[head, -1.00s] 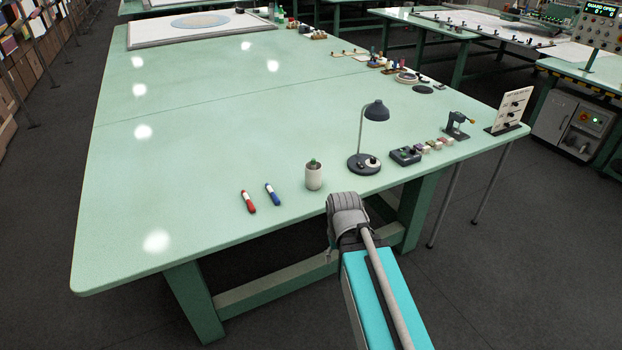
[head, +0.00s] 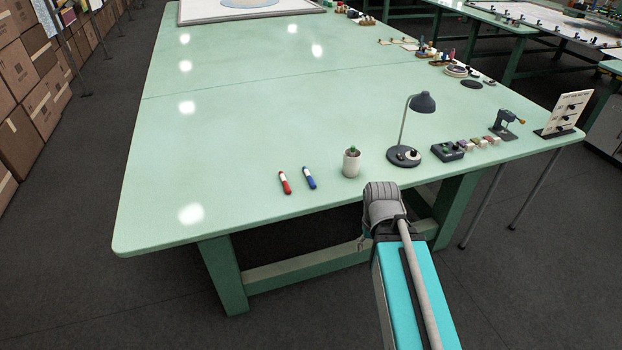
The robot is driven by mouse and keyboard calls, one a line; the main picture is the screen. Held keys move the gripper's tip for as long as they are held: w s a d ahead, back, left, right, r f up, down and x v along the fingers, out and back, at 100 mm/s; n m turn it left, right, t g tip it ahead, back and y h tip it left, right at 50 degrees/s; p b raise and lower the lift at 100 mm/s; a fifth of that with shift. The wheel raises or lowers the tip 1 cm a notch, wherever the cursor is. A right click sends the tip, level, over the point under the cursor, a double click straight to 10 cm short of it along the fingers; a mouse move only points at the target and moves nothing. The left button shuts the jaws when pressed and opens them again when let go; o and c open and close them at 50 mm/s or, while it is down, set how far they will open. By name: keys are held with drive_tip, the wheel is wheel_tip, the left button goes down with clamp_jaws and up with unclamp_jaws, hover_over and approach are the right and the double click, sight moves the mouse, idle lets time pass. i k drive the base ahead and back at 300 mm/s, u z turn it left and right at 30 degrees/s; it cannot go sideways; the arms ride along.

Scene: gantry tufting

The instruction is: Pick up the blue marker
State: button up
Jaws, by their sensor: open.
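The blue marker (head: 309,178) lies on the green table (head: 240,140) near its front edge. It is blue with a white band. A red marker (head: 285,183) lies just to its left, apart from it. My gripper is at the far end of my arm, low in front of the table edge and to the right of the blue marker. It is apart from both markers. Its fingers are mostly hidden behind the grey wrist; only a small part (head: 363,243) shows at the lower left of the wrist.
A desk lamp (head: 404,154), a dark control box (head: 447,151) and small blocks stand further right. The table left of and behind the markers is clear. Cardboard boxes (head: 22,140) line the left.

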sight(311, 181)
drive_tip(key=k, duration=0.65)
drive_tip(key=z, duration=0.3)
drive_tip(key=i, duration=1.55)
drive_tip(key=u, duration=0.4)
